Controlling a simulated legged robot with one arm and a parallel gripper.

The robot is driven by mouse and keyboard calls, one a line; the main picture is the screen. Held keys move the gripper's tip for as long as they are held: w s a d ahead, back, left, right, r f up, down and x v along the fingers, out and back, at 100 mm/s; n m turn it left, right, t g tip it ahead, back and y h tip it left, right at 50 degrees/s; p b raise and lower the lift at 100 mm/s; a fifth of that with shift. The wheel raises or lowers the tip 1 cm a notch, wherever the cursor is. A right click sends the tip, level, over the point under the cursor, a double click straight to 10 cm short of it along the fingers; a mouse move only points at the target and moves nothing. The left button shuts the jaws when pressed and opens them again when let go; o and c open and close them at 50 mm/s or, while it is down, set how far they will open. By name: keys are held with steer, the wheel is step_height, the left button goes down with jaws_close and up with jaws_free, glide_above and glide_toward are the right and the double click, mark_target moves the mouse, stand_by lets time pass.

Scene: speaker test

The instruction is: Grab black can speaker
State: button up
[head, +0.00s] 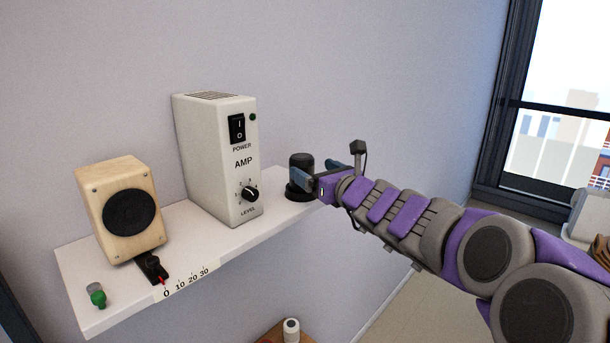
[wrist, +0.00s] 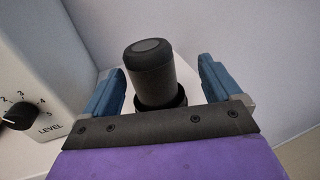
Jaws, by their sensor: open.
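The black can speaker (head: 300,170) is a dark upright cylinder on a wider black base, at the right end of the white shelf. In the wrist view the can speaker (wrist: 151,75) stands between the two blue fingers of my gripper (wrist: 160,82). The fingers are open, with a gap to the can on each side. In the head view my gripper (head: 327,175) reaches in from the right at the can's side, and one finger overlaps the can's lower part. The lower part of the base is hidden behind my gripper's front plate in the wrist view.
The white amp (head: 214,165) stands close to the left of the can. A wall is behind; a window (head: 565,115) is at right.

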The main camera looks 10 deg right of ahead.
mark_target(298, 165)
steer(key=shift+w+a, duration=0.65)
steer(key=shift+a, duration=0.15)
steer(key=p+x, duration=0.1)
steer(key=x, duration=0.3)
steer(key=shift+a+f, duration=0.1)
steer(key=shift+a, duration=0.05)
steer(key=shift+w, duration=0.3)
steer(key=shift+s, duration=0.1)
steer(key=shift+c, duration=0.2)
steer(key=c, duration=1.2)
